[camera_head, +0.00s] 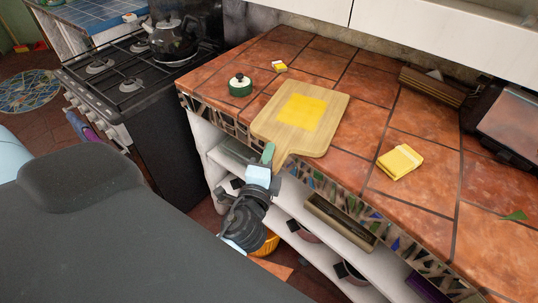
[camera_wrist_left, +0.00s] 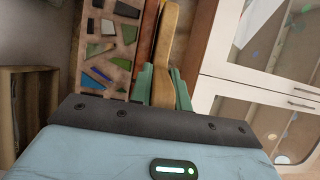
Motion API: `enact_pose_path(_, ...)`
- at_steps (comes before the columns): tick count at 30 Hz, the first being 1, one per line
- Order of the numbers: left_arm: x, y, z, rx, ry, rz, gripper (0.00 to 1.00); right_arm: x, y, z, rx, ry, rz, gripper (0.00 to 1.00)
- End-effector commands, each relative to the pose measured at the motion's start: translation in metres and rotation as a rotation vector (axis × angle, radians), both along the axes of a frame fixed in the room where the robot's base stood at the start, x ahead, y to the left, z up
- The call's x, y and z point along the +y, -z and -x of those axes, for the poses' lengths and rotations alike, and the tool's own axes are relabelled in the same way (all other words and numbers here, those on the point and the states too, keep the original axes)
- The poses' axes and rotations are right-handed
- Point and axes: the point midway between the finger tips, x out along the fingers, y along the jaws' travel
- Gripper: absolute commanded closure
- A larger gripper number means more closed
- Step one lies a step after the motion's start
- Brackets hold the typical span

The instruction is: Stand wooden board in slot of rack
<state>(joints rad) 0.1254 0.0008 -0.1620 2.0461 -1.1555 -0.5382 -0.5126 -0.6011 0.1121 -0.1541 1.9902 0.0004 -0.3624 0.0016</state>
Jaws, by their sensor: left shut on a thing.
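The wooden board (camera_head: 289,136) is pale, with a yellow square on its face. It lies flat or nearly flat at the front edge of the tiled counter, its handle reaching out over the edge. My left gripper (camera_head: 270,161) is shut on that handle. In the left wrist view the green fingers (camera_wrist_left: 163,88) sit either side of the wooden handle (camera_wrist_left: 173,45). A brown slatted wooden piece (camera_head: 432,86), which looks like the rack, stands at the back right of the counter; its slots are too small to make out. My right gripper is not in view.
A dark appliance (camera_head: 507,125) stands at far right. Tiles between board and rack are clear.

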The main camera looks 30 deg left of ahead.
Motion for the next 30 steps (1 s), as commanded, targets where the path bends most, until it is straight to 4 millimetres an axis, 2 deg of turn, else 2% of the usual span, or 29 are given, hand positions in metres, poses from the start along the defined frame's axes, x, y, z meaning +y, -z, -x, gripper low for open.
enact_pose_path(10, 0.000, 0.001, -0.001, -0.009, 0.001, 0.000, 1.00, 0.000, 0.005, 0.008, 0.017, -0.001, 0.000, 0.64)
enact_pose_path(11, 0.000, 0.001, -0.001, -0.009, 0.001, 0.000, 0.81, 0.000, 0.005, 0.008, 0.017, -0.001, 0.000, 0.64)
enact_pose_path(15, 0.000, 0.001, -0.001, -0.007, 0.001, 0.000, 0.62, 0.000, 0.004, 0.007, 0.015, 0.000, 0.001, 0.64)
enact_pose_path(17, 0.000, 0.001, 0.000, -0.006, 0.001, 0.000, 0.56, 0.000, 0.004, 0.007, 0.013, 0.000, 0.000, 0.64)
enact_pose_path(30, 0.001, 0.005, 0.000, 0.002, 0.000, 0.001, 0.56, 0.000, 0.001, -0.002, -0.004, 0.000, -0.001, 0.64)
